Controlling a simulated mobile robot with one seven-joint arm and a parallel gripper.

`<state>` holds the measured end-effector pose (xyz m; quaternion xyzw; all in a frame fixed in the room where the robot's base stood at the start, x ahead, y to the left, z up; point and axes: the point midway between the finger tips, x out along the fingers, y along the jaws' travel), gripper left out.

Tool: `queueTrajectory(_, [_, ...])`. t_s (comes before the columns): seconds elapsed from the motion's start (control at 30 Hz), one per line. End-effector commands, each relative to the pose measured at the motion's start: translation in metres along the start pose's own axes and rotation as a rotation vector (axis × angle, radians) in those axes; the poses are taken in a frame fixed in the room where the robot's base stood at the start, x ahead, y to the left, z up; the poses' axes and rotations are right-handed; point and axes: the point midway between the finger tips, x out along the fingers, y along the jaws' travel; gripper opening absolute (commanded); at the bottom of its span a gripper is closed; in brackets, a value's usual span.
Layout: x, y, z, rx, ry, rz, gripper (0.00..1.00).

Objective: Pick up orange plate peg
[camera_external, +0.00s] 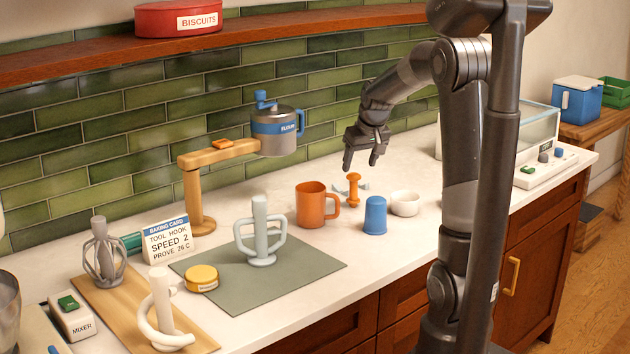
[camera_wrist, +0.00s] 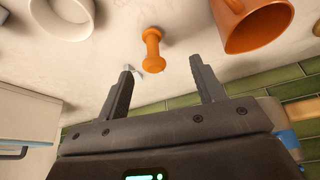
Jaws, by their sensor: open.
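The orange plate peg (camera_external: 353,190) is a small spool-shaped piece with wider ends, standing on the white counter between the orange mug and the white bowl. It also shows in the wrist view (camera_wrist: 152,48), ahead of the fingers. My gripper (camera_external: 366,168) is open and empty, with its fingertips pointing down above the counter near the peg. In the wrist view, my gripper's two fingers (camera_wrist: 161,64) are spread apart, with the peg beyond their tips and roughly between them. The fingers do not touch it.
An orange mug (camera_external: 311,206) stands left of the peg. A blue cup (camera_external: 375,215) and a white bowl (camera_external: 404,204) stand to its right. A small grey metal piece (camera_wrist: 134,67) lies close behind the peg. The green tile wall (camera_external: 330,95) rises at the back.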

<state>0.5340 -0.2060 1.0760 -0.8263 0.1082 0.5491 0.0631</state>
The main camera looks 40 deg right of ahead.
Motion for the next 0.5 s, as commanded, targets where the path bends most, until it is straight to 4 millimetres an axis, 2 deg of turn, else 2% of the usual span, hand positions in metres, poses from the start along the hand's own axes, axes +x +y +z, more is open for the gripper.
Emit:
queueTrajectory(0.1, [0.018, 0.017, -0.009, 0.016, -0.007, 0.008, 0.62])
queueTrajectory(0.2, [0.025, 0.022, -0.012, 0.02, -0.009, 0.011, 0.62])
queueTrajectory(0.5, [0.069, 0.024, -0.013, 0.021, -0.01, 0.011, 0.62])
